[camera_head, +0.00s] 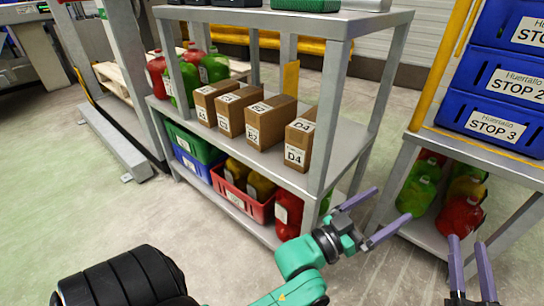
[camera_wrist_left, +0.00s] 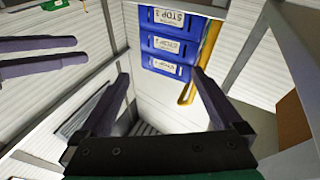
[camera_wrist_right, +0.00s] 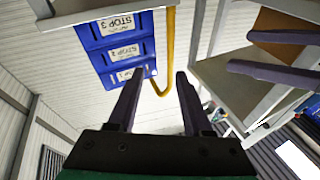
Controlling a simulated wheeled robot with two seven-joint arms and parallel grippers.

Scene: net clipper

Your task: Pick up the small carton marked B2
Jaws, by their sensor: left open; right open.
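Several small brown cartons stand in a row on the middle shelf of the grey rack in the head view. The third from the left, a carton (camera_head: 275,119) whose small label seems to read B2, stands just left of the carton marked D4 (camera_head: 306,128). Labels on the two cartons further left are too small to read surely. My left gripper (camera_head: 394,204) is open and empty, right of the rack and apart from the cartons. My right gripper (camera_head: 467,241) is open and empty at the lower right, in front of the side table. Both grippers' open fingers also show in their wrist views.
The grey rack's post (camera_head: 335,120) stands right of the cartons. Red and green jugs (camera_head: 214,67) stand left of them, and a red crate (camera_head: 241,197) is below. Blue STOP bins (camera_head: 497,126) are stacked on the side table at right. Floor at left front is clear.

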